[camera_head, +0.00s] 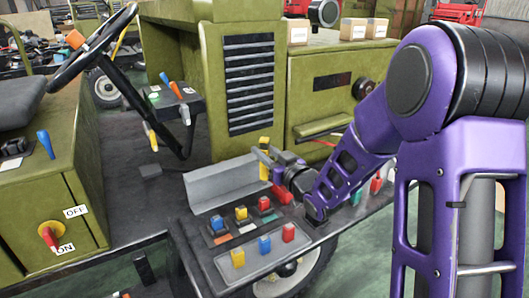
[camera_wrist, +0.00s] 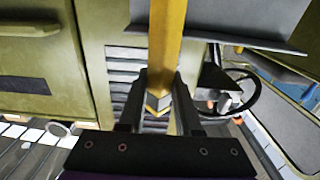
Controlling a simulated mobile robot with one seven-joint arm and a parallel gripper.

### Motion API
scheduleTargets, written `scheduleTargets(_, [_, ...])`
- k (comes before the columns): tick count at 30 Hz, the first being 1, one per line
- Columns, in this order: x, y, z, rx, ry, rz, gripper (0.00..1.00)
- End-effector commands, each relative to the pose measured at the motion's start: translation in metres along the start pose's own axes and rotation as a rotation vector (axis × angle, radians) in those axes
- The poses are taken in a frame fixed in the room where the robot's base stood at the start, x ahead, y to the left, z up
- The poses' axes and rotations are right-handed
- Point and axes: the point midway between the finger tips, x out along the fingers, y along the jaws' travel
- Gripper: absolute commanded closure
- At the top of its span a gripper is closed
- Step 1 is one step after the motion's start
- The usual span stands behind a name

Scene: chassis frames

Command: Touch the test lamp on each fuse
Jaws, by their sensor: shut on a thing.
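My gripper (camera_head: 276,170) is shut on a yellow stick-like thing (camera_head: 264,163), which looks like the test lamp. In the wrist view the yellow shaft (camera_wrist: 167,45) stands between my two fingers (camera_wrist: 160,103); its far end is out of frame. In the head view a blue fuse (camera_head: 218,222), a yellow fuse (camera_head: 241,213) and a red fuse (camera_head: 264,203) stand in a row on the dark ledge, left of and below my gripper. The held thing is apart from these three. Its lower end is hidden.
A grey tray (camera_head: 222,268) in front holds blue (camera_head: 265,244), yellow (camera_head: 238,258) and red (camera_head: 289,232) pieces. A grey upright panel (camera_head: 219,187) stands behind the fuse row. Green (camera_head: 355,197) and red (camera_head: 376,185) pieces are right of my wrist. A steering wheel (camera_head: 68,73) is at left.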

Motion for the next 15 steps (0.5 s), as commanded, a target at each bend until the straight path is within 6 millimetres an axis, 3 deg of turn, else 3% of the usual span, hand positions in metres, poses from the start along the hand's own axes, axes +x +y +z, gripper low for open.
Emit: scheduleTargets(15, [0.0001, 0.0000, 0.0061, 0.000, -0.001, 0.000, 1.00])
